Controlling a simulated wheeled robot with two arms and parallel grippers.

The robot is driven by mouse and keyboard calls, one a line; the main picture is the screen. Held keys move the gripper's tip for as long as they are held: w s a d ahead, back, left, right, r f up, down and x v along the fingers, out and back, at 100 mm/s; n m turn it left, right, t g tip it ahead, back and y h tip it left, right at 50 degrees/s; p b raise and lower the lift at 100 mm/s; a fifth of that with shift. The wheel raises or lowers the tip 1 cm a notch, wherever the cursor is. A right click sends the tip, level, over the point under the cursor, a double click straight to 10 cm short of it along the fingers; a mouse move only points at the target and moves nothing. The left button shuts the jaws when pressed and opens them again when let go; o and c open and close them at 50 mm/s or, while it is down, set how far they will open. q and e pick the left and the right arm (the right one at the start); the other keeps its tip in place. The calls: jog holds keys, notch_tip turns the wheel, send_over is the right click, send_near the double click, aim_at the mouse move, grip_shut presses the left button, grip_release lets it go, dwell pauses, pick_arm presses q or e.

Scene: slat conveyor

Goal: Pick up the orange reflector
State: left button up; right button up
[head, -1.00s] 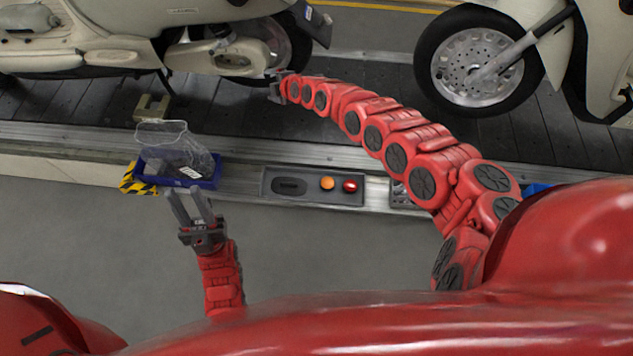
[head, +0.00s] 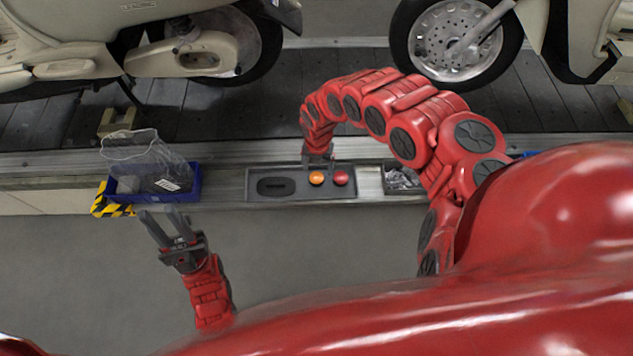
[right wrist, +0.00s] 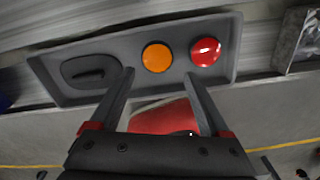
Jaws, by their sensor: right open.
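The orange reflector (head: 316,178) is a small round disc in a dark grey tray (head: 253,190) on the conveyor's near edge. A red reflector (head: 341,178) sits just right of it. In the right wrist view the orange reflector (right wrist: 157,57) lies ahead of the fingertips, between their lines, with the red reflector (right wrist: 206,51) beside it. My right gripper (head: 318,160) hangs over the back of the tray by the orange reflector; in its wrist view the right gripper (right wrist: 158,76) is open and empty. My left gripper (head: 163,212) is open and empty, below a blue bin.
The blue bin (head: 190,190) holds a clear bag (head: 145,155) at the left. A tray of metallic pieces (head: 402,178) is right of the grey tray. Cream scooters (head: 190,50) stand on the dark slats behind. The floor in front is clear.

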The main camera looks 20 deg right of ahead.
jog(key=shift+w+f, duration=0.1)
jog(key=shift+f, duration=0.7)
jog(key=f, duration=0.1)
jog(key=f+b, duration=0.1)
jog(key=f, duration=0.1)
jog(key=f+b, duration=0.1)
jog(key=shift+w+a+f, duration=0.1)
jog(key=shift+a+f, duration=0.15)
jog(key=shift+f, duration=0.05)
jog(key=shift+d+f, duration=0.15)
jog(key=shift+f, duration=0.15)
jog(key=c, duration=1.1)
jog(key=shift+r, duration=0.1)
